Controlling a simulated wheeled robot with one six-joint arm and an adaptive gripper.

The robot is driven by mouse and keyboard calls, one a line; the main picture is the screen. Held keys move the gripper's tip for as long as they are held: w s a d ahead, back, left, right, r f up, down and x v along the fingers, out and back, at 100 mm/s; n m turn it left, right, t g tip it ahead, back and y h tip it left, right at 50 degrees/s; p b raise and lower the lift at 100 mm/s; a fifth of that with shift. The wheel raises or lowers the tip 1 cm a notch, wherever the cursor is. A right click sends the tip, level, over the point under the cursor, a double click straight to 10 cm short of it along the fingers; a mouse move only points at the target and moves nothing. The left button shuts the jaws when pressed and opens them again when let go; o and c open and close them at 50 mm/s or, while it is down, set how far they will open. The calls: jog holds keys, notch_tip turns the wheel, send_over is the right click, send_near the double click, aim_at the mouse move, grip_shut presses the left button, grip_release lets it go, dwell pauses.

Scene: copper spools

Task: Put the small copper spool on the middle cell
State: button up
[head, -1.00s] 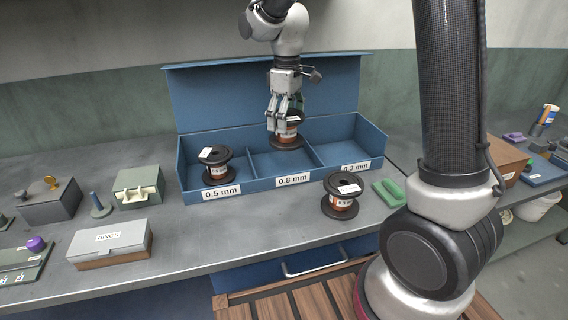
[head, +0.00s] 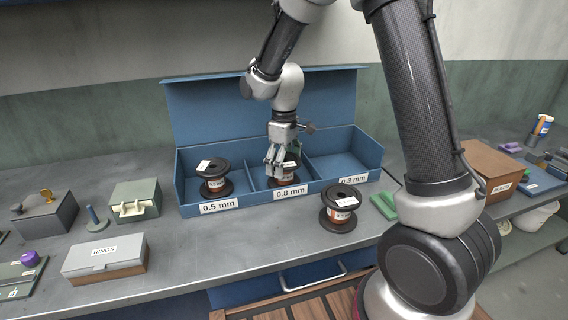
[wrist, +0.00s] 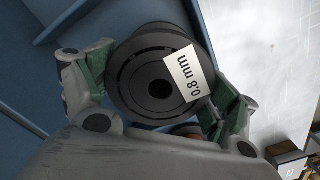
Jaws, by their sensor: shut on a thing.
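My gripper (head: 274,166) is shut on a black-flanged copper spool (head: 291,173), low inside the middle cell of the blue box (head: 248,207), behind the 0.8 mm label. In the wrist view the gripper's fingers (wrist: 155,88) lie on both sides of the spool (wrist: 140,95), whose top tag reads 0.8 mm. I cannot tell whether the spool touches the cell floor. A second spool (head: 214,178) stands upright in the left cell, labelled 0.5 mm. A third spool (head: 341,212) stands upright on the bench in front of the box.
The right cell, labelled 0.3 mm (head: 353,180), looks empty. A green block (head: 384,205) lies right of the bench spool. A RINGS box (head: 104,257) and a green-grey box (head: 135,201) stand at left. The front middle of the bench is clear.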

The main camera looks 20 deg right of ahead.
jog(key=shift+f, duration=0.1)
jog(key=o, duration=1.4)
jog(key=shift+c, duration=0.2)
notch_tip(320, 180, up, 12)
jog(key=s+d+r+m+t, duration=0.1)
jog(key=s+d+r+m, duration=0.1)
jog(key=s+d+r, duration=0.3)
jog(key=s+d+r+m+t, duration=0.1)
jog(key=s+d+r+m, duration=0.2)
jog(key=s, duration=0.4)
jog(key=s+d+f+m+t, duration=0.1)
jog(key=s+d+m, duration=0.3)
jog(key=s, duration=1)
jog(key=d+t, duration=0.1)
jog(key=d, duration=0.2)
